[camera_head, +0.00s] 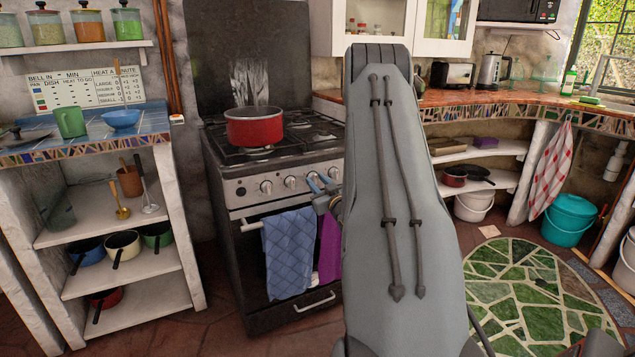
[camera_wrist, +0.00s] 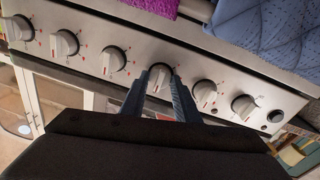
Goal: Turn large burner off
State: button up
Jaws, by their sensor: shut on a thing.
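The stove (camera_head: 280,135) has a steel front panel with a row of white control knobs, also seen in the wrist view (camera_wrist: 135,35). My gripper (camera_head: 319,182) is at this panel, with blue fingers. In the wrist view my gripper (camera_wrist: 160,92) is shut on one knob (camera_wrist: 160,78) near the middle of the row, one finger on each side. A red pot (camera_head: 254,127) stands on a left burner with steam rising from it. No flame is visible, and the right side of the stovetop is partly hidden behind my arm.
A blue towel (camera_head: 290,252) and a purple towel (camera_head: 329,245) hang on the oven handle below the panel. Other knobs (camera_wrist: 113,60) (camera_wrist: 205,93) sit close on both sides of my fingers. A shelf unit (camera_head: 130,292) stands left of the stove.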

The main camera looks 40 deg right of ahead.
jog(key=shift+f, duration=0.1)
jog(key=o, duration=1)
jog(key=shift+o, duration=0.2)
jog(key=v, duration=0.7)
jog(key=shift+s+a, duration=0.25)
jog(key=shift+s, duration=0.1)
